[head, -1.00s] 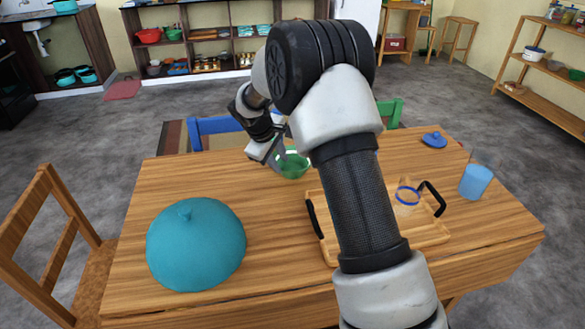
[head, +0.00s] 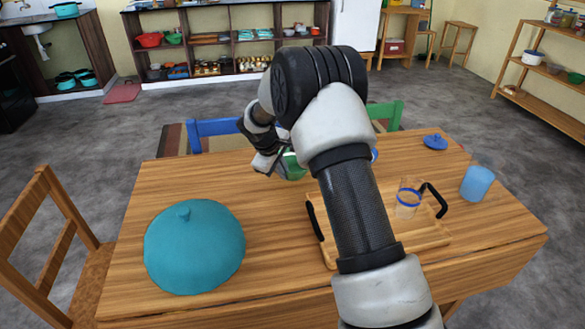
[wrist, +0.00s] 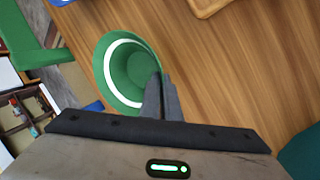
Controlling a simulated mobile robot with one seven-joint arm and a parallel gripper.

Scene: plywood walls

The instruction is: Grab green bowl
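The green bowl (head: 294,167) is at the far side of the wooden table, partly hidden by my arm in the head view. In the wrist view the green bowl (wrist: 118,72) shows its inside and a white ring, and looks tilted. My gripper (wrist: 160,92) has its two fingers close together at the bowl's near rim, with the rim between them. In the head view my gripper (head: 280,168) is at the bowl's left side. Whether the bowl is clear of the table is hard to tell.
A teal dome-shaped lid (head: 194,247) lies at the table's front left. A wooden tray (head: 419,236) with black handles holds a clear glass (head: 408,198). A blue cup (head: 477,183) and a small blue lid (head: 435,142) are at the right. The table's left-middle is clear.

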